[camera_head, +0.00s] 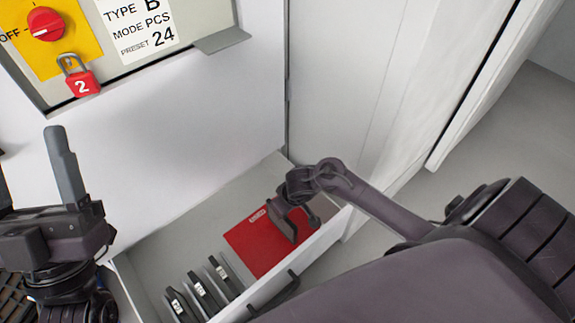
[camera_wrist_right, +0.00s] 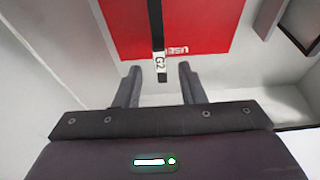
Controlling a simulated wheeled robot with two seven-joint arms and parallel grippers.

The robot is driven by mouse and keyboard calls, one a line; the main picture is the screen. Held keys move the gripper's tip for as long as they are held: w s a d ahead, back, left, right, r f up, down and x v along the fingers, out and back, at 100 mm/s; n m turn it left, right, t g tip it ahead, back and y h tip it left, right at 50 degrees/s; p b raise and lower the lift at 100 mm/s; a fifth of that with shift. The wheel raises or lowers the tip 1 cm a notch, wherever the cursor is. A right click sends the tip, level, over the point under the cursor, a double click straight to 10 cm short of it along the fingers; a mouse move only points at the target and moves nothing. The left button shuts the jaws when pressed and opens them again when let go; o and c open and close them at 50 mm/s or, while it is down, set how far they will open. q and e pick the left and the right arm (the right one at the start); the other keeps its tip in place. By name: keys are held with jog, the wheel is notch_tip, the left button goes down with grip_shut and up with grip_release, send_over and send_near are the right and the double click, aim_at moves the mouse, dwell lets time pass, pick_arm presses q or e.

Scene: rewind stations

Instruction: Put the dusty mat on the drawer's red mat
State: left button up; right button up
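The red mat (camera_head: 250,240) lies in the open drawer (camera_head: 215,222), and the right wrist view shows it too (camera_wrist_right: 205,28), with white lettering at its edge. My right gripper (camera_wrist_right: 158,72) is over its near edge in that view. A thin dark piece with a white "G2" tag (camera_wrist_right: 159,62) lies between the two fingers, with a gap on each side. I cannot tell whether it rests on the red mat, nor whether it is the dusty mat. In the head view the right gripper (camera_head: 294,220) partly covers the red mat. My left gripper (camera_head: 68,170) is away at the left, only one finger clear.
Several black tagged pieces (camera_head: 203,290) stand in a row in the drawer beside the red mat. The drawer's front wall has a dark handle (camera_head: 275,294). Above are a red switch (camera_head: 46,23) and a red padlock marked 2 (camera_head: 82,84). A white cabinet wall borders the drawer.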

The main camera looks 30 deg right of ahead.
jog(key=shift+p+v, duration=0.4)
jog(key=shift+v, duration=0.4)
jog(key=a+r+n+t+y+p, duration=0.1)
jog(key=a+r+n+t+y, duration=0.15)
jog(key=a+r, duration=0.55)
jog(key=a+r+n+t+y, duration=0.15)
jog(key=a+r+y, duration=0.3)
jog(key=a, duration=0.55)
pick_arm(q)
jog(key=w+d+f+g+y, duration=0.1)
jog(key=w+f+g, duration=0.1)
jog(key=f+g, duration=0.2)
jog(key=w+d+f+g+y, duration=0.2)
jog(key=w+f+g, duration=0.1)
jog(key=f, duration=0.7)
jog(key=shift+f+n+g+y, duration=0.15)
jog(key=shift+n+g+y, duration=0.15)
jog(key=shift+g, duration=0.1)
pick_arm(e)
notch_tip(320, 180, up, 25)
jog(key=s+a+m+t, duration=0.1)
jog(key=t, duration=0.9)
jog(key=shift+f+t+y, duration=0.15)
jog(key=shift+t+y, duration=0.15)
pick_arm(q)
jog(key=shift+f, duration=0.1)
pick_arm(e)
jog(key=shift+f, duration=0.1)
